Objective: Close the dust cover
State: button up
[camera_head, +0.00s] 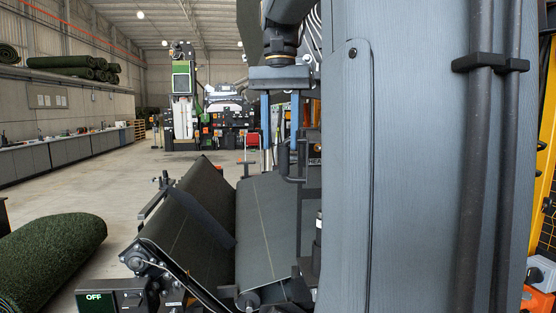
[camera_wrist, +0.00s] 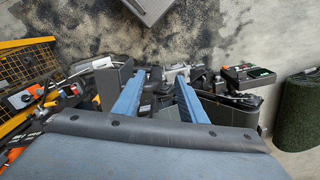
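I cannot tell for certain which part is the dust cover. A large grey-blue panel (camera_head: 430,160) with a bolted strip along its left side stands upright close in front of the head camera and hides much of the machine. My gripper (camera_head: 280,140) points down to the left of this panel, over the back of the machine. Its two blue fingers stand apart with nothing visible between them. The gripper also shows in the wrist view (camera_wrist: 157,88), fingers apart above cluttered machine parts. A grey-blue surface with a dark bolted edge fills the bottom of that view.
A turf roll (camera_head: 50,255) lies at the left. Yellow mesh guarding (camera_wrist: 25,78) is at the left in the wrist view. Open floor (camera_head: 125,190) lies beyond the machine.

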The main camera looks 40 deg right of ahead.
aim_at(284, 161)
jog(key=shift+d+r+m+b, duration=0.3)
jog(key=shift+d+r+b, duration=0.2)
jog(key=shift+r, duration=0.2)
jog(key=shift+f+p, duration=0.8)
jog(key=shift+f, duration=2.95)
grip_shut()
